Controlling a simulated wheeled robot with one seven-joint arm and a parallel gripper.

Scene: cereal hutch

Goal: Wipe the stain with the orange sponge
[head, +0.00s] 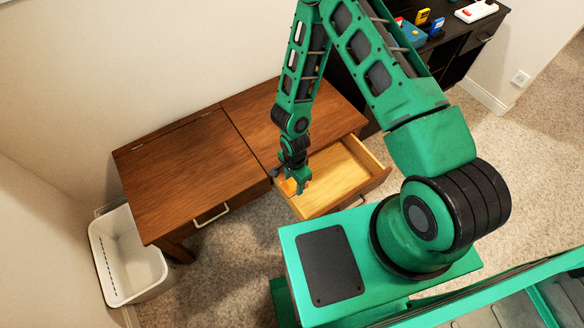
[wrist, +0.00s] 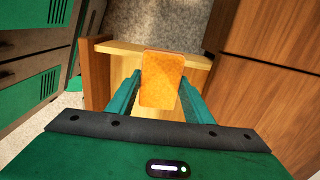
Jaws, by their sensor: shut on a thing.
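The orange sponge (wrist: 162,80) is between the two fingers of my gripper (wrist: 160,92) in the wrist view. The fingers press on its left and right sides. In the head view my gripper (head: 295,185) is over the left front part of an open drawer (head: 340,175), and only a small orange bit of the sponge (head: 289,187) shows. I cannot tell whether the sponge touches the drawer. No stain can be made out on the visible desk top (head: 185,175) or drawer floor; my arm hides part of the desk.
The open drawer juts from the desk's right half. A closed drawer with a pale handle (head: 211,215) is on the left. A white bin (head: 128,262) stands on the carpet at left. A dark cabinet (head: 455,50) with small colourful items stands behind at right. The desk's left top is clear.

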